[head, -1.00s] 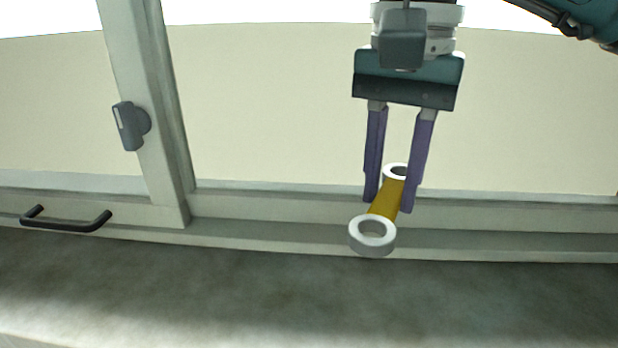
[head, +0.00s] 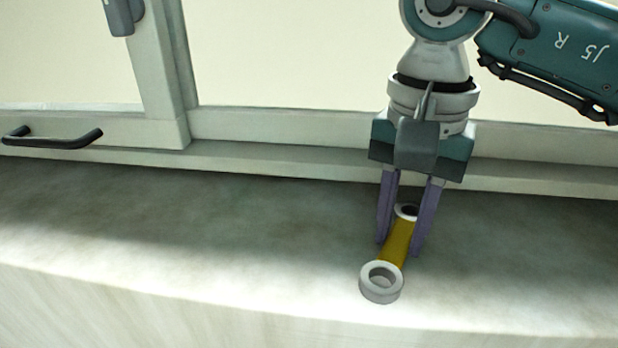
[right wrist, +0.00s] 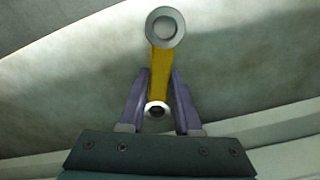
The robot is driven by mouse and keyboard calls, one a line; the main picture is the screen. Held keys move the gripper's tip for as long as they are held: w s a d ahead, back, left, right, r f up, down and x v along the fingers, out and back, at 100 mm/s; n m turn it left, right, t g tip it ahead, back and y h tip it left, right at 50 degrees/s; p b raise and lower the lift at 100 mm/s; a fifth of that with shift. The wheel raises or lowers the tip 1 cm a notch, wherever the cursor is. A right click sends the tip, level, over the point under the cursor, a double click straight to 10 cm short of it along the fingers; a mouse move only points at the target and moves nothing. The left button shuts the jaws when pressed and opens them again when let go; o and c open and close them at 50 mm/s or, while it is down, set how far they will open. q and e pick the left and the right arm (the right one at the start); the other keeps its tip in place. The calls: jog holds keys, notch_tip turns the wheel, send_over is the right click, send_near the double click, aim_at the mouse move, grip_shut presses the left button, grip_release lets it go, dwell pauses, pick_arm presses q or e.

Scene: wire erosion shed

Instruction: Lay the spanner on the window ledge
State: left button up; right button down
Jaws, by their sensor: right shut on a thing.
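The spanner (head: 398,243) has a yellow shank and a pale grey ring at each end. My right gripper (head: 404,250) points down with its purple fingers shut on the shank. The spanner is over the grey mottled window ledge (head: 200,230), its larger ring toward the front edge. I cannot tell whether it touches the ledge. In the right wrist view the spanner (right wrist: 160,75) runs out between the fingers (right wrist: 158,90), the larger ring farthest away. My left gripper is not in view.
The window frame (head: 280,125) runs along the back of the ledge, with a black handle (head: 55,139) at the left and a grey latch (head: 122,15) above. The ledge is bare to the left and right of the spanner. Its front edge curves below.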

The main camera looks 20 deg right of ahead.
jog(key=shift+r, duration=0.15)
jog(key=shift+f, duration=0.25)
jog(key=c, duration=0.6)
grip_release()
jog(key=shift+r, duration=0.1)
